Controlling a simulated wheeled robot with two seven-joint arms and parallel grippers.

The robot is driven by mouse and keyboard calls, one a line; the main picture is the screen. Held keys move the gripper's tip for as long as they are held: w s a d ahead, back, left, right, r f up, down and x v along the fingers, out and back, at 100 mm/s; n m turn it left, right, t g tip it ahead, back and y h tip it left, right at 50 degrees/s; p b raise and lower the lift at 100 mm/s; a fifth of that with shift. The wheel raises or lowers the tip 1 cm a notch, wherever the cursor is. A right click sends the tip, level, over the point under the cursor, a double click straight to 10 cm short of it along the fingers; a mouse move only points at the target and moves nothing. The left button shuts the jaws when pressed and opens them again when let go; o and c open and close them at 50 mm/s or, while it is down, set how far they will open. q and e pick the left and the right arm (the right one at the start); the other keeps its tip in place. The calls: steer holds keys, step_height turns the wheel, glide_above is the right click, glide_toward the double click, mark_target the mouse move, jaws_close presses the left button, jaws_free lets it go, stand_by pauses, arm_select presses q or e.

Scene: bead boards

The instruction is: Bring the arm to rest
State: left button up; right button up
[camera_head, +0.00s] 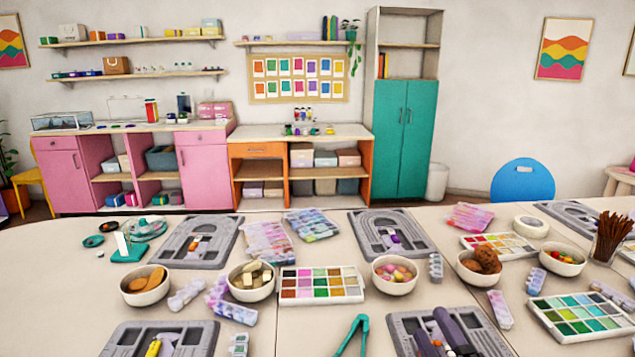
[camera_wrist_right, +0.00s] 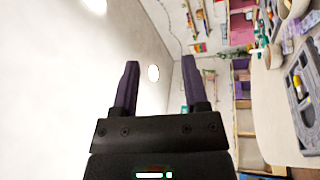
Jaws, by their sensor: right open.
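My right gripper (camera_head: 430,321) shows at the bottom edge of the head view, right of centre, in front of a grey bead board (camera_head: 399,328) on the table. In the right wrist view the two dark purple fingers of the gripper (camera_wrist_right: 159,63) stand wide apart, with nothing between them but pale wall or ceiling. The gripper is open and empty. From the head view I cannot tell how high it is above the board. My left gripper is in neither view.
The pale table (camera_head: 300,338) holds several grey bead boards, bowls, such as one with colourful beads (camera_head: 395,285), and a paint-like tray (camera_head: 320,297). A teal tweezer-like tool (camera_head: 352,335) lies left of the gripper. A green-and-blue tray (camera_head: 580,330) is to the right.

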steer(key=s+d+f+m+g+h, duration=0.35)
steer(key=f+m+h, duration=0.25)
steer(key=m, duration=0.2)
steer(key=s+a+f+m+g+y, duration=0.1)
steer(key=s+a+f+m+g, duration=0.2)
steer(key=s+f+m+g, duration=0.85)
steer(key=s+d+f+n+g+b, duration=0.1)
steer(key=s+f+n+g+b, duration=0.35)
steer(key=f, duration=1.05)
steer(key=s+f+b, duration=0.2)
steer(key=s+f, duration=0.5)
steer(key=f, duration=0.7)
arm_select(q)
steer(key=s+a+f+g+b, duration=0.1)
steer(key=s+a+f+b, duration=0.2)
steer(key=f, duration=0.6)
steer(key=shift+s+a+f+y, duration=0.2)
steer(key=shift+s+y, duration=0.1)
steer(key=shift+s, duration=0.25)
arm_select(e)
steer(key=s+d+f, duration=0.2)
steer(key=s+f, duration=0.4)
steer(key=s+d+f+g, duration=0.1)
steer(key=s+d+f, duration=0.1)
steer(key=s+f, duration=0.3)
steer(key=shift+s+d+f, duration=0.35)
steer(key=shift+s, duration=0.85)
